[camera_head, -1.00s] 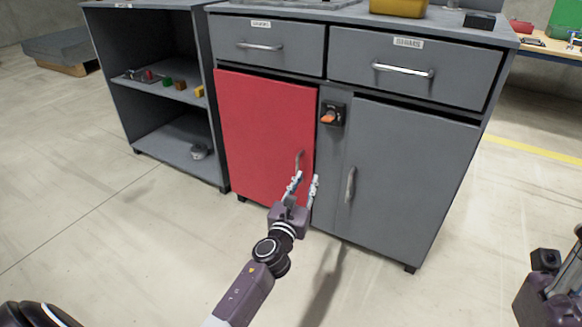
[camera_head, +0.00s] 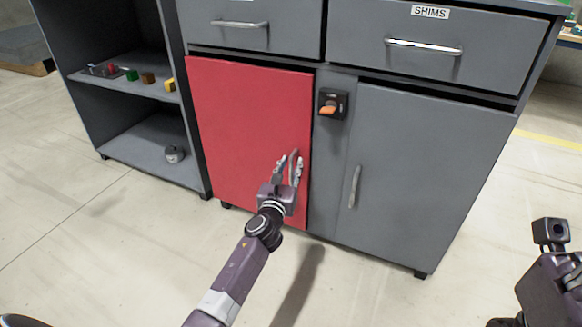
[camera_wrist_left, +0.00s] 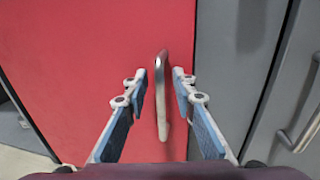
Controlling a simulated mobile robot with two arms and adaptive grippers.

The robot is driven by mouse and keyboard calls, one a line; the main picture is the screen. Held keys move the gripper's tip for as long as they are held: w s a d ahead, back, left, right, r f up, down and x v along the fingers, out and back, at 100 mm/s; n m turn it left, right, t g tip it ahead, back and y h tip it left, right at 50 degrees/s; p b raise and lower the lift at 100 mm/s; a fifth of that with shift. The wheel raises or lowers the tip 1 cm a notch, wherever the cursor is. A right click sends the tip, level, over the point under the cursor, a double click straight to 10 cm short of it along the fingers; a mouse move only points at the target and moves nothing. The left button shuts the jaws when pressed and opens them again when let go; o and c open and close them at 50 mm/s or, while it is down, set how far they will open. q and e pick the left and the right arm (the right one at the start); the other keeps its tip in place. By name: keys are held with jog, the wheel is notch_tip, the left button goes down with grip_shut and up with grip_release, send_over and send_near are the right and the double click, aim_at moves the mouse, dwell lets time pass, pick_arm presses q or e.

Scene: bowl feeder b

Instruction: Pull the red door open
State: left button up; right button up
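The red door (camera_head: 245,130) is closed on the lower left of the grey cabinet. Its upright metal handle (camera_wrist_left: 161,95) is near the door's right edge; it also shows in the head view (camera_head: 294,163). My left gripper (camera_head: 287,170) is in front of the handle. In the left wrist view its two fingers (camera_wrist_left: 158,88) are open, one on each side of the handle, with a visible gap on both sides. Part of my right arm (camera_head: 550,285) shows at the lower right edge; its fingers cannot be made out.
A grey door (camera_head: 425,165) with its own handle (camera_head: 354,186) is to the right. Between the doors is an orange switch (camera_head: 328,108). Drawers (camera_head: 440,65) are above. An open shelf (camera_head: 130,85) with small blocks stands left. The floor in front is clear.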

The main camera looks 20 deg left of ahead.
pick_arm(q)
jog(key=shift+w, duration=0.45)
jog(key=shift+c, duration=0.4)
grip_shut()
